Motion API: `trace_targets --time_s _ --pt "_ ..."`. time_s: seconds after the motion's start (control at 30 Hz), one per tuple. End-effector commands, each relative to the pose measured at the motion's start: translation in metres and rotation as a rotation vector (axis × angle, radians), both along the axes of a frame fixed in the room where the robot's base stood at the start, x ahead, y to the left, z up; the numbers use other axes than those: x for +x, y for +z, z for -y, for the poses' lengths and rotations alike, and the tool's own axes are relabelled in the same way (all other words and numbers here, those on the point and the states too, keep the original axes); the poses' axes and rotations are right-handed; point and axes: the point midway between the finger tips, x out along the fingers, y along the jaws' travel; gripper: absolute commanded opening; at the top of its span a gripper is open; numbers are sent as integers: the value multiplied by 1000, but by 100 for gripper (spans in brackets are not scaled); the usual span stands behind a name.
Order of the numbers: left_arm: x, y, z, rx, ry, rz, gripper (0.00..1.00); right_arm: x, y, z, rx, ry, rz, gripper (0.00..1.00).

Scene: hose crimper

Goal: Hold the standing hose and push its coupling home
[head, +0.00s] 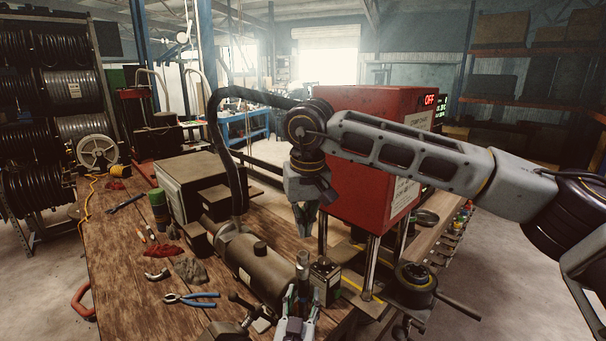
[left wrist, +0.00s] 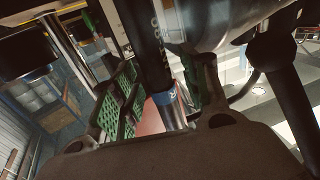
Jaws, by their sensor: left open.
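The standing hose (left wrist: 146,45) is black with white lettering in the left wrist view. It has a blue band (left wrist: 165,97) and a shiny metal coupling (left wrist: 174,118) at one end. My left gripper (left wrist: 158,105) is open, with its green pads on either side of the hose; I cannot tell whether they touch it. In the head view, a metal coupling (head: 303,268) stands upright just above my left gripper (head: 295,322), at the bench's front. My right gripper (head: 305,216) points down beside the red machine and seems empty; its finger gap is unclear. How far the coupling is seated cannot be seen.
The red crimper cabinet (head: 365,140) stands right of centre on metal posts. A dark cylinder (head: 255,262) and a small block (head: 326,278) crowd the bench. Blue pliers (head: 192,299) lie to the left. A round handled device (head: 415,280) sits at right.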

Motion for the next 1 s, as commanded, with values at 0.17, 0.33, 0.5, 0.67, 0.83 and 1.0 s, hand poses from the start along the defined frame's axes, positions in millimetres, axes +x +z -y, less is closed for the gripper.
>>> trace_targets --time_s 0.17,0.33,0.5,0.67,0.83,1.0 --pt "-5 -1 -1 0 0 -1 45 0 0 0 0 0 0 0" --pt "-15 -1 -2 0 -1 -1 45 0 0 0 0 0 0 0" --pt "-29 -1 -5 0 0 -2 45 0 0 0 0 0 0 0" --pt "-43 -1 -7 -1 -1 -2 45 0 0 0 0 0 0 0" --pt "-57 -1 -9 0 -1 -2 45 0 0 0 0 0 0 0" --pt "-72 -2 -12 1 0 -3 45 0 0 0 0 0 0 0"
